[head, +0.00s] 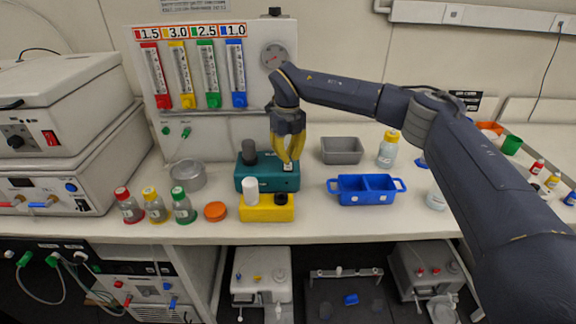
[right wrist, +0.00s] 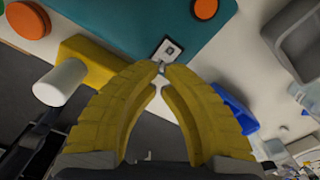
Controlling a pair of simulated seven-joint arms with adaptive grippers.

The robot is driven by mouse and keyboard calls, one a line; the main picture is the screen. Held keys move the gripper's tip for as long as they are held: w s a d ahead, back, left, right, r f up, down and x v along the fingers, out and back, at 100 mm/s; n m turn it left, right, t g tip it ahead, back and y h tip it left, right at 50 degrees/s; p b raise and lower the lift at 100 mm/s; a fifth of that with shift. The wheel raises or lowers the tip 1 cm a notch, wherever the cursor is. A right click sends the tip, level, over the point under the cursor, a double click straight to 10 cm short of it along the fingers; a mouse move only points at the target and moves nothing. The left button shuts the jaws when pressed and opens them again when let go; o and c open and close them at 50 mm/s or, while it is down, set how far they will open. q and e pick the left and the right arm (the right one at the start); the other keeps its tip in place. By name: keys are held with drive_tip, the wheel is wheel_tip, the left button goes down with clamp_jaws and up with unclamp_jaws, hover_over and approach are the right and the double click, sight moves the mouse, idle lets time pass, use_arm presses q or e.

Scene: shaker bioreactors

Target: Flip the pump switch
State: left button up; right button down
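The teal pump box (head: 268,184) stands on the bench, with a dark grey cylinder (head: 249,152) on its top left. In the right wrist view the teal box (right wrist: 125,25) carries a small white switch plate (right wrist: 171,47) with a dark centre. A small silver toggle (right wrist: 160,63) shows by the plate. My right gripper (head: 289,165) points down over the right part of the teal box. Its yellow fingers (right wrist: 162,69) are curved in with tips almost together, right at the toggle. Whether they touch it is unclear. My left gripper is not in view.
A yellow box (head: 266,209) with a white cylinder stands just in front. A blue two-part tray (head: 365,197) and a grey bin (head: 342,151) are to the right. Capped bottles (head: 155,207) and an orange lid (head: 215,211) are to the left. A flowmeter panel (head: 208,120) rises behind.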

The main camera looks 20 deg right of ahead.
sight(288, 167)
drive_tip(key=shift+f, duration=2)
idle(1.5)
drive_tip(key=shift+r, duration=3.55)
